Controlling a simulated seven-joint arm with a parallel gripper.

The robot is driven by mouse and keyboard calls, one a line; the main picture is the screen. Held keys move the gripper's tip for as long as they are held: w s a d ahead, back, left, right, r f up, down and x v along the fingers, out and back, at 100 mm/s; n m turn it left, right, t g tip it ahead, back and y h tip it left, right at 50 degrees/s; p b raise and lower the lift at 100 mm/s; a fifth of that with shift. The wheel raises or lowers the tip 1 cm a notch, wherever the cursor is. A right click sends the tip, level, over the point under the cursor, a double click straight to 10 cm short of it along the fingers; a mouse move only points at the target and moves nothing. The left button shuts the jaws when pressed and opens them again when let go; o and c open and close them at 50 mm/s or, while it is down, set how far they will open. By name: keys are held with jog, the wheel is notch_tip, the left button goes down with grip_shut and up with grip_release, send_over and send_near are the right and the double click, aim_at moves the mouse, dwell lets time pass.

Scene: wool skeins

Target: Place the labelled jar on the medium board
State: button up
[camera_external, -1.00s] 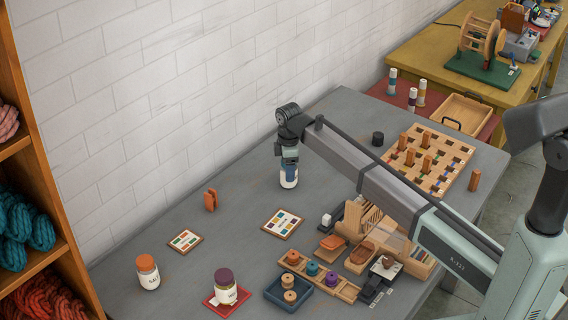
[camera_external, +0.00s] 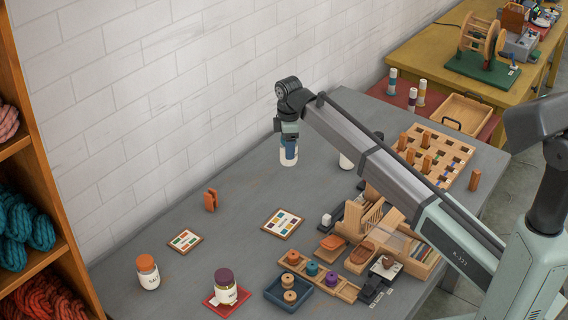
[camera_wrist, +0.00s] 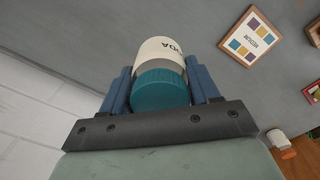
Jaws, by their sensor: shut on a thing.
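My gripper (camera_external: 289,140) points down and is shut on a jar (camera_external: 288,157) with a white body, held above the grey table near the wall. In the wrist view the jar (camera_wrist: 160,72) shows a teal lid and a white label ending in "ODA", between my blue fingers (camera_wrist: 160,92). The medium board (camera_wrist: 253,37), marked "MEDIUM", has a wooden frame and coloured squares. It lies flat and bare on the table, also in the external view (camera_external: 283,223), towards the front from my gripper.
A smaller board (camera_external: 185,241) and an orange wooden piece (camera_external: 211,200) lie to the left. An orange-lidded jar (camera_external: 148,272) and a purple-lidded jar (camera_external: 225,288) on a red board stand at front left. A white jar (camera_external: 346,160) stands partly behind my arm.

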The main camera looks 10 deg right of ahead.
jog(key=s+a+r, duration=0.2)
jog(key=s+a, duration=0.2)
jog(key=a, duration=0.1)
send_over(283, 223)
jog(key=shift+w+f, duration=0.1)
jog(key=shift+f, duration=5)
jog(key=shift+f, duration=0.1)
jog(key=o, duration=1.2)
